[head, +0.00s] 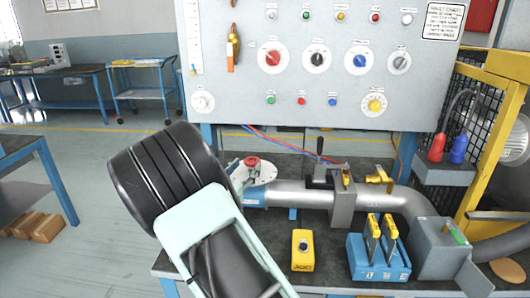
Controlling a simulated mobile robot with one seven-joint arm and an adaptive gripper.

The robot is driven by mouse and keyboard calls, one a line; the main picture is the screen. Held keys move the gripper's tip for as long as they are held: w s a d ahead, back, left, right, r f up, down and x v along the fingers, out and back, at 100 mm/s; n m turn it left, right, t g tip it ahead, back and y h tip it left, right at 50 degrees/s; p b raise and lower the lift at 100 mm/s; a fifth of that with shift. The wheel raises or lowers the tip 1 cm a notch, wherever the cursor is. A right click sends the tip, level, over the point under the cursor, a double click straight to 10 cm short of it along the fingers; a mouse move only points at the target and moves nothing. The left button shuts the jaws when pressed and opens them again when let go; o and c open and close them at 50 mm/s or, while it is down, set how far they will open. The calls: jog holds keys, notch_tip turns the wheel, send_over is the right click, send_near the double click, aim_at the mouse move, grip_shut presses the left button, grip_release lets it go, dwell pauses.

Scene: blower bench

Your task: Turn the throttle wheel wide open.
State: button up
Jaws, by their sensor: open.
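A small red wheel (252,162) sits on top of a pale disc at the left end of the grey pipe (290,192); I take it to be the throttle wheel. The disc (265,174) seems to carry small marks, too small to read. The wheel's turn position cannot be told. A blue collar (254,195) is below it on the pipe. My own dark, ribbed arm part and pale link fill the front left and hide the left end of the pipe. My gripper does not show in this view.
Behind stands an upright grey panel (320,95) with several knobs and lamps. Along the pipe are a grey gate-like block (342,205) and a yellow valve (379,176). A yellow box (303,250) and a blue block (378,262) with yellow-handled pieces stand in front.

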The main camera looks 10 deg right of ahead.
aim_at(255, 157)
jog(key=x, duration=1)
jog(key=shift+w+d, duration=0.2)
jog(key=shift+w, duration=0.1)
jog(key=shift+w, duration=0.1)
jog(key=c, duration=1.1)
jog(key=shift+c, duration=0.2)
